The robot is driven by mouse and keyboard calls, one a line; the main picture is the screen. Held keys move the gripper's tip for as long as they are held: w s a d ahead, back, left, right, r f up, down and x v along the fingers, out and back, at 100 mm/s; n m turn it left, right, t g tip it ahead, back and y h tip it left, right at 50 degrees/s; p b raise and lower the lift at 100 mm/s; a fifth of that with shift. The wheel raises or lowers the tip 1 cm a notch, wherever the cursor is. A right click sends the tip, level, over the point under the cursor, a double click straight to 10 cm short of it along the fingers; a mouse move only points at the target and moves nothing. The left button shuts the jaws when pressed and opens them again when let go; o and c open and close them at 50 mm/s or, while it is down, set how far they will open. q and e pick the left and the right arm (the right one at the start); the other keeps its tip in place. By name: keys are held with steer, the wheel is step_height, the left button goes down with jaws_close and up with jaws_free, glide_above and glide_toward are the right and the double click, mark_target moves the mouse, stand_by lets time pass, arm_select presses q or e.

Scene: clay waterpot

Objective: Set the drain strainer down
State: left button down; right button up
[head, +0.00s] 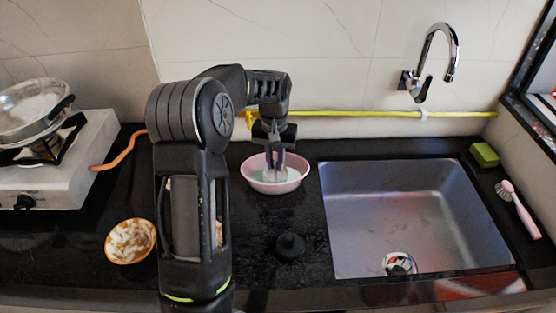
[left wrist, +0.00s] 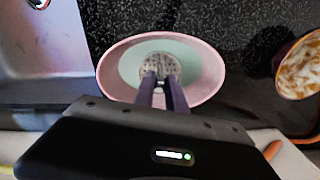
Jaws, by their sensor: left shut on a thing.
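My left gripper (head: 274,166) points down over the pink bowl (head: 253,181) on the black counter, left of the sink. In the left wrist view its fingers (left wrist: 162,84) are shut on the drain strainer (left wrist: 160,64), a small round grey metal disc with holes. The strainer shows against the pale green inside of the bowl (left wrist: 212,67). I cannot tell whether it touches the bottom. In the head view the strainer is small and mostly hidden by the fingers. My right gripper is not in view.
The metal sink (head: 400,205) is to the right, with its drain (head: 399,263) near the front. A black stopper-like object (head: 289,247) lies in front of the bowl. A small food bowl (head: 131,242), a stove (head: 75,170), a green sponge (head: 484,154) and a brush (head: 518,208) stand farther out.

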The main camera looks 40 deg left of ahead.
mark_target(275, 160)
arm_select(q)
steer(key=shift+f, duration=0.15)
steer(key=c, duration=1.4)
jaws_free()
steer(key=shift+o, duration=0.2)
step_height(275, 160, up, 12)
steer(key=shift+r, duration=0.2)
